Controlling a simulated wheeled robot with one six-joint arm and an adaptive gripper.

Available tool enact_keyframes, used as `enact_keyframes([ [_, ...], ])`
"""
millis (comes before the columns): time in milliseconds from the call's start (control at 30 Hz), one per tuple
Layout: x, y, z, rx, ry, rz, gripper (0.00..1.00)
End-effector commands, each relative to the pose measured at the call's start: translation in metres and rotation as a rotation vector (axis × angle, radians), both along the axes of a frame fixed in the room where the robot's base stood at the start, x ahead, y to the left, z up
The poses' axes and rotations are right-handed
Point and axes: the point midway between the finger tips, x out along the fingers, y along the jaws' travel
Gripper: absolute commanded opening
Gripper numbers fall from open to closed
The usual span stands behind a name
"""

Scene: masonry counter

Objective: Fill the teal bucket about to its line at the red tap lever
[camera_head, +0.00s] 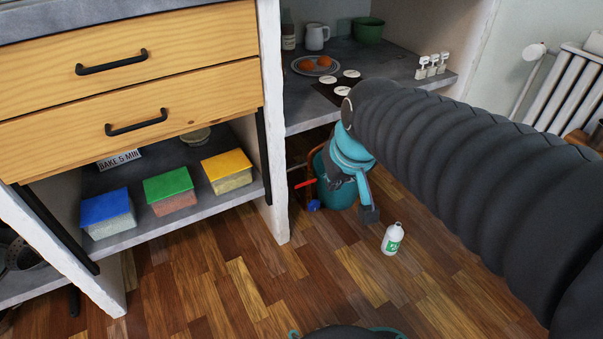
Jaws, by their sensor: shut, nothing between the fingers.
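The teal bucket (338,200) stands on the floor under the counter, right of the cabinet wall. My arm and wrist cover much of it, so its inside, line and water level are hidden. The red tap lever (305,184) sticks out to the left of the bucket, beside the white wall edge. A blue tap handle (313,205) sits just below it. My gripper (334,182) is a small dark shape in front of the bucket, right of the red lever. It is shut and empty. I cannot tell whether it touches the lever or the bucket.
A white bottle with a green label (392,240) stands on the floor to the right. Blue (107,212), green (168,184) and yellow-lidded (226,164) boxes sit on the left shelf. The front floor is largely clear.

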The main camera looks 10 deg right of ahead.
Motion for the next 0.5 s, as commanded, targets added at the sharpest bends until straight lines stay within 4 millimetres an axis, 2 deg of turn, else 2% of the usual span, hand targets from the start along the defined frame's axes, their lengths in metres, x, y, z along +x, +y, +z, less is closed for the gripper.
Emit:
enact_keyframes([
  [33, 0.018, 0.000, 0.003, 0.000, 0.014, 0.009, 0.00],
  [267, 0.095, 0.000, -0.005, -0.003, 0.051, 0.069, 0.00],
  [500, 0.171, -0.001, -0.035, -0.006, 0.086, 0.127, 0.00],
])
